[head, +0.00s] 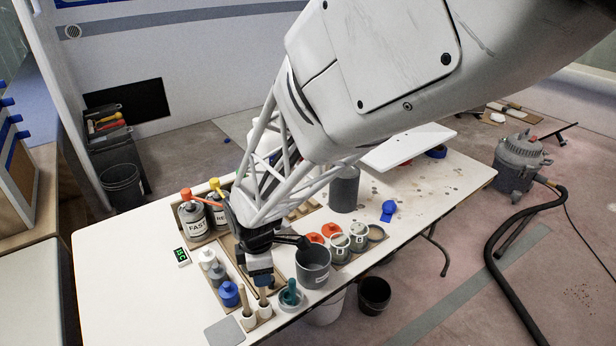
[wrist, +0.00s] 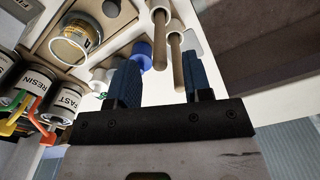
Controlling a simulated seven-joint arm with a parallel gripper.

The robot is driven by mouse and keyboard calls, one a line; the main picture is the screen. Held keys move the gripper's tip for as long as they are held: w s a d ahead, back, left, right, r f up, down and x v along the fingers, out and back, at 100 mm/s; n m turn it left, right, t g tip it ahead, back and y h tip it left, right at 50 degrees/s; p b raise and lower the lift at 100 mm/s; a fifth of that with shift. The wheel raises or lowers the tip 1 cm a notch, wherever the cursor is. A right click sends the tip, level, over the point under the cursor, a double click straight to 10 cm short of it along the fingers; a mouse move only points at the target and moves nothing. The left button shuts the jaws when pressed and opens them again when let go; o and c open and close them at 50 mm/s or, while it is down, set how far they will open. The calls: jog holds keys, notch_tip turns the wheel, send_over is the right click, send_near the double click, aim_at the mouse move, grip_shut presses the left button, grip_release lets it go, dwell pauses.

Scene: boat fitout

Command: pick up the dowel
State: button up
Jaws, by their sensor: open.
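Two slim wooden dowels stand upright with their lower ends in white holders near the front of the table. In the head view one dowel (head: 244,299) is left of my gripper, and the other (head: 264,296) is just below its fingertips. In the wrist view one dowel (wrist: 160,50) and the second dowel (wrist: 178,68) both reach toward the gap between my blue fingers. My gripper (head: 261,278) is open and empty, pointing down above them. It also shows in the wrist view (wrist: 163,80). I cannot tell whether a finger touches either dowel.
A blue-capped bottle (head: 229,294) stands close left of the dowels. A grey cup (head: 313,265) and a teal-handled item (head: 291,293) stand close on the right. Cans marked FAST (head: 194,221) and RESIN stand behind. A flat grey square (head: 225,331) lies in front.

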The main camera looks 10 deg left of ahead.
aim_at(263, 296)
jog(key=shift+a+f, duration=0.15)
jog(key=shift+f, duration=2.45)
grip_shut()
